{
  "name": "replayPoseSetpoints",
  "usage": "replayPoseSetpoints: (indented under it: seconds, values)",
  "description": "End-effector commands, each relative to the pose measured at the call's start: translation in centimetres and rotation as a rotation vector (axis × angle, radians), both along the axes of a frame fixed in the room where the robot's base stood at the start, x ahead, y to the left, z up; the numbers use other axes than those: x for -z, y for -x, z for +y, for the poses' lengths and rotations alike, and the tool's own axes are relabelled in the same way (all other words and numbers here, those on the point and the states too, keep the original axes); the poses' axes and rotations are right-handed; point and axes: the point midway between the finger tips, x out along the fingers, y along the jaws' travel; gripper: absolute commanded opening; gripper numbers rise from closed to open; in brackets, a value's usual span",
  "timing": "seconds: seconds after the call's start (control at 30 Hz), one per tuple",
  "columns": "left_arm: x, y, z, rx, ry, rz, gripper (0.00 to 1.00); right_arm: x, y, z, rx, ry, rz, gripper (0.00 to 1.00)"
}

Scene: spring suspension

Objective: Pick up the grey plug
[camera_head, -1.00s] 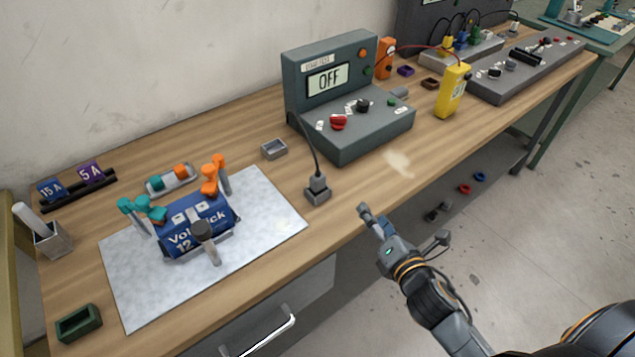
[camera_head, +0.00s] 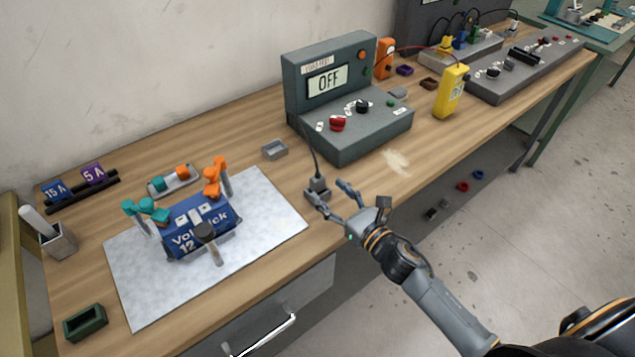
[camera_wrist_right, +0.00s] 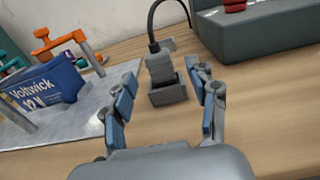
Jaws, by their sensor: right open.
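The grey plug (camera_head: 318,184) stands upright in a small grey holder (camera_head: 317,196) on the bench, right of the pale mat. A black cable runs from its top to the grey-green tester. My right gripper (camera_head: 328,191) is open and empty at the bench's front edge, its fingers pointing at the plug. In the right wrist view the plug (camera_wrist_right: 160,67) and its holder (camera_wrist_right: 167,94) show ahead, between and beyond the two open fingers (camera_wrist_right: 166,92). I see no contact with the plug. My left gripper is not in view.
The tester (camera_head: 350,135) stands behind the plug. A blue battery (camera_head: 200,226) with orange and teal clamps sits on the mat (camera_head: 270,205) to the left. A small grey tray (camera_head: 275,150) lies behind. The wood right of the plug is clear.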

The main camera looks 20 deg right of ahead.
Motion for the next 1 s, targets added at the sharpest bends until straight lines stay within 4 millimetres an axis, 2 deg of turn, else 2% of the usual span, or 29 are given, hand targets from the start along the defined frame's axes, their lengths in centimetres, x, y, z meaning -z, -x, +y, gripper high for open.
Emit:
replayPoseSetpoints:
  seconds: [0.17, 0.47, 0.77, 1.0]
  values:
    - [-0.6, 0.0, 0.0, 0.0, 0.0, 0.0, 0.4, 0.0, -1.2, 0.4, 0.002, -0.002, 0.002, 0.58]
    - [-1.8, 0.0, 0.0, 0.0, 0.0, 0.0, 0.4, 0.4, -4.7, 1.8, 0.001, -0.002, 0.002, 0.58]
    - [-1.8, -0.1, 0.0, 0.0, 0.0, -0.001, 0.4, 0.6, -5.0, 2.0, 0.001, -0.001, 0.003, 0.58]
    - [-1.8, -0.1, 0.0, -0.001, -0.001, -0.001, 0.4, 0.5, -5.0, 2.0, 0.001, -0.001, 0.003, 0.1]
